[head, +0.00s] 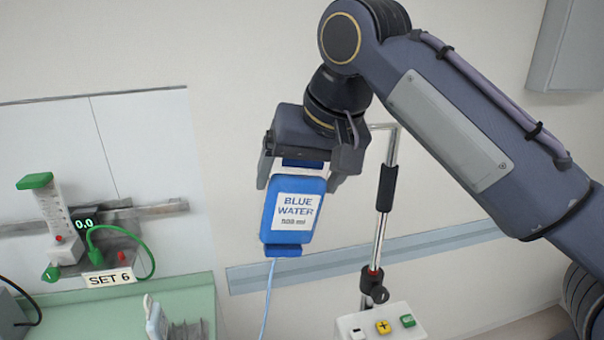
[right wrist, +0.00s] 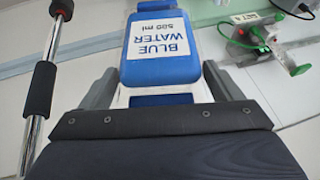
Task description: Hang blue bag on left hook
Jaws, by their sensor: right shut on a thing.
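The blue bag (head: 293,210), labelled "BLUE WATER 500 ml", hangs below my right gripper (head: 312,172) in the head view, slightly tilted. My right gripper is shut on its top end, and a thin pale tube runs down from its bottom. The bag (right wrist: 160,48) also shows between the fingers in the right wrist view (right wrist: 157,88). A chrome pole (head: 380,230) with a black grip stands just right of the bag. Its top bends to the left behind my gripper, so the hooks are mostly hidden and I cannot tell left from right. My left gripper is out of view.
A white box with coloured buttons (head: 380,326) is at the pole's lower part. At left, a green-topped flow meter (head: 58,225), a "SET 6" sign (head: 110,278) and a green counter (head: 185,297) stand by the wall. A grey cabinet (head: 577,45) is upper right.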

